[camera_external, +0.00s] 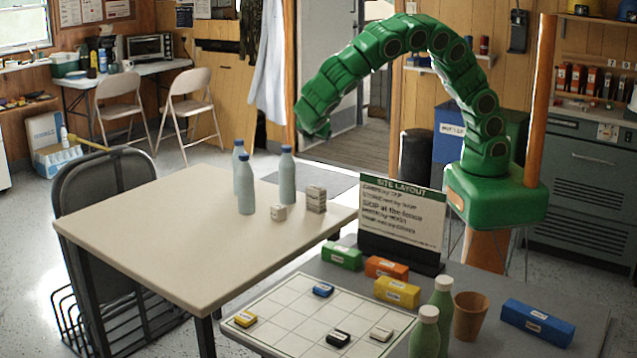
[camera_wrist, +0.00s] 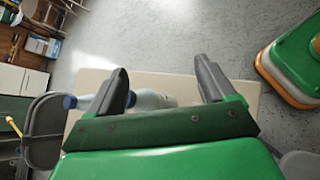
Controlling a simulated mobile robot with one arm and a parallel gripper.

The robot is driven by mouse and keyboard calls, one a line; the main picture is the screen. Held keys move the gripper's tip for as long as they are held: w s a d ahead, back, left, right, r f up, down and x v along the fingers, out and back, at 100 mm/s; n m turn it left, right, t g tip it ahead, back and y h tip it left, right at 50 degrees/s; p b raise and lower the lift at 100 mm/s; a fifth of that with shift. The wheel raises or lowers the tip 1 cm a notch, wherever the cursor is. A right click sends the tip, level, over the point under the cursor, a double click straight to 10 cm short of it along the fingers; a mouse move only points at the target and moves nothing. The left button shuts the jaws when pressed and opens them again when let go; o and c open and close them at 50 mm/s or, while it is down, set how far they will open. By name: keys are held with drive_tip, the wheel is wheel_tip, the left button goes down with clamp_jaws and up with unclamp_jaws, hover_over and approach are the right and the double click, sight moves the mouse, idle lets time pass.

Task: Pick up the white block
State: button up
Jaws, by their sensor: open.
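A small white block (camera_external: 381,333) lies on the gridded white board (camera_external: 290,340) on the grey front table, right of a black block (camera_external: 338,338). Another small whitish block (camera_external: 278,212) stands on the beige table beside a taller grey-white block (camera_external: 316,198). My gripper (camera_wrist: 165,82) is open and empty in the wrist view, its two dark fingers apart. In the external view the end of my green arm (camera_external: 316,120) hangs high above the far side of the beige table, well away from the board. No white block can be made out in the wrist view.
Pale bottles with blue caps (camera_external: 246,190) stand on the beige table (camera_external: 150,225); one (camera_wrist: 150,99) shows behind my left finger. Near the board are a sign (camera_external: 402,215), coloured boxes (camera_external: 397,292), green bottles (camera_external: 425,335) and a brown cup (camera_external: 468,316). The beige table's left half is clear.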

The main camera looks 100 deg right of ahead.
sight(280, 212)
drive_tip(key=w+a+f+n+t+h, duration=0.1)
drive_tip(key=w+a+f+n, duration=0.2)
drive_tip(key=f, duration=0.3)
drive_tip(key=w+a+f+n+t, duration=0.2)
drive_tip(key=w+a+f+n, duration=0.1)
drive_tip(key=w+a+f, duration=0.2)
drive_tip(key=w+a+f+n+t+h, duration=0.1)
drive_tip(key=w+a+f, duration=0.3)
drive_tip(key=f, duration=0.5)
drive_tip(key=shift+w+a+f+n+h, duration=0.15)
drive_tip(key=shift+a+n+h, duration=0.15)
drive_tip(key=shift+a+n, duration=0.5)
drive_tip(key=shift+x, duration=1.4)
drive_tip(key=x, duration=0.4)
drive_tip(key=shift+d+r, duration=0.2)
drive_tip(key=shift+r, duration=0.1)
drive_tip(key=shift+d+f, duration=0.2)
drive_tip(key=shift+d, duration=0.25)
drive_tip(key=c, duration=1.1)
drive_tip(key=shift+o, duration=0.2)
drive_tip(key=shift+r, duration=0.1)
